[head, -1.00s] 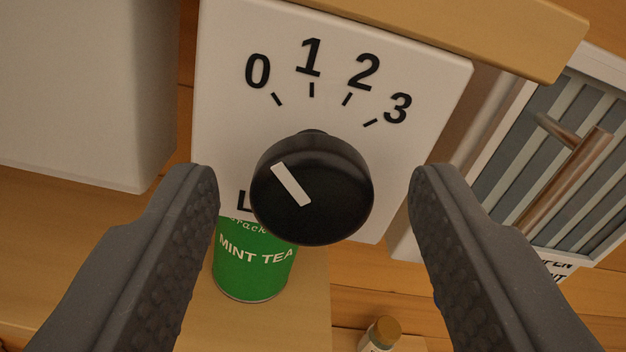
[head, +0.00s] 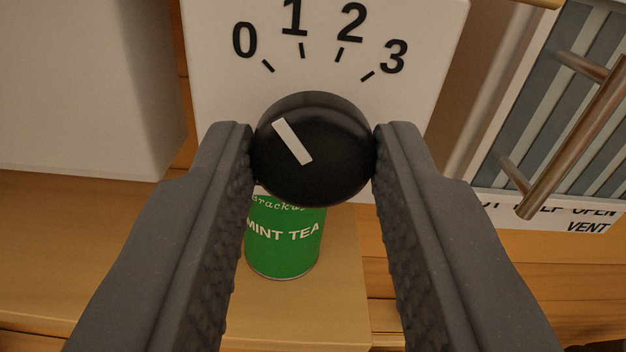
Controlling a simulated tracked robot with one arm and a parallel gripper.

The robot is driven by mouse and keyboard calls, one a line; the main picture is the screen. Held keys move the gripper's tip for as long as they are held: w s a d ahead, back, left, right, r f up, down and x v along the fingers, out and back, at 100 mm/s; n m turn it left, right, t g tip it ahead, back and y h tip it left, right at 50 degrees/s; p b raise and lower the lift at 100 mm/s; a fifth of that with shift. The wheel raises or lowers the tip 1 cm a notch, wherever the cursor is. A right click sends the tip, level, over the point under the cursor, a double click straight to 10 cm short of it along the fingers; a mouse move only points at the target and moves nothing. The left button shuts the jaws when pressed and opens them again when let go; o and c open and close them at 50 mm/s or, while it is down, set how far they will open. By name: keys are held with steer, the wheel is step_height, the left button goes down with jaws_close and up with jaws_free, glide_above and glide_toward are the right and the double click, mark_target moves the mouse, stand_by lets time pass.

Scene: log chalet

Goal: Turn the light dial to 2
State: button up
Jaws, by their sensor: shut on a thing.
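The light dial (head: 325,160) is a round black knob with a white pointer line on its face. It sits on a white panel (head: 215,90) with marks 0, 1, 2 and 3 in an arc above it. The white line slants up and to the left, toward the 0 mark. My gripper (head: 313,155) is shut on the dial, with one dark finger touching its left side and the other its right side. The lower part of the panel is hidden behind the dial and fingers.
A green mint tea tin (head: 285,240) stands behind and below the dial on a wooden shelf (head: 345,310). A pale box-like block (head: 80,90) is at the left. A striped vent with a metal handle (head: 570,140) is at the right.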

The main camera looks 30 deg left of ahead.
steer(key=m+p, duration=0.2)
steer(key=m, duration=0.4)
steer(key=shift+r, duration=0.15)
steer(key=shift+m+p, duration=1.2)
steer(key=shift+m, duration=0.8)
steer(key=shift+f, duration=0.2)
steer(key=o, duration=1)
steer(key=shift+d, duration=0.15)
steer(key=b+v, duration=0.4)
steer(key=v, duration=0.9)
steer(key=shift+s+d, duration=0.15)
steer(key=shift+s, duration=0.15)
